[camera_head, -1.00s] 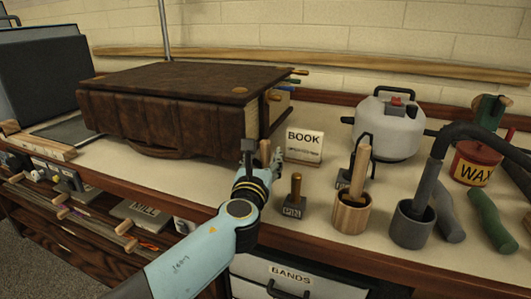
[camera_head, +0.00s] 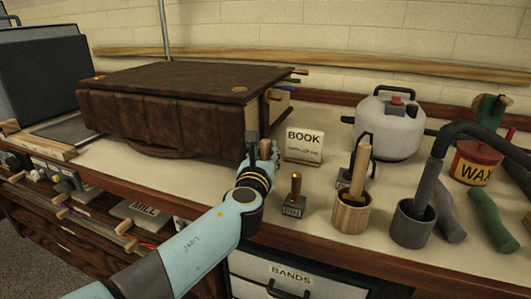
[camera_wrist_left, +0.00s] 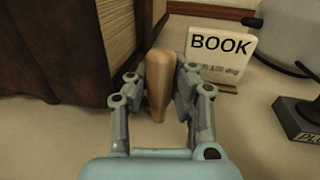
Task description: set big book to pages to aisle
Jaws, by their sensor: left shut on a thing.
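The big book (camera_head: 150,120) lies flat on the bench, a thick dark brown volume with its ribbed spine facing the front. A strap-like handle (camera_head: 160,152) hangs at the foot of the spine. Its pale page edges (camera_wrist_left: 118,28) show on the right side in the left wrist view. My left gripper (camera_head: 262,155) is at the book's front right corner, shut on an upright wooden handle (camera_wrist_left: 160,80). The handle stands close beside the book; what it is fixed to is hidden. My right gripper is not in view.
A BOOK sign (camera_head: 304,147) stands just right of my left gripper. Further right are a small stamp (camera_head: 294,205), a wooden cup (camera_head: 351,215), a grey cup (camera_head: 412,228), a white kettle-like pot (camera_head: 390,130) and a WAX tin (camera_head: 474,165). A BANDS drawer (camera_head: 300,275) is below.

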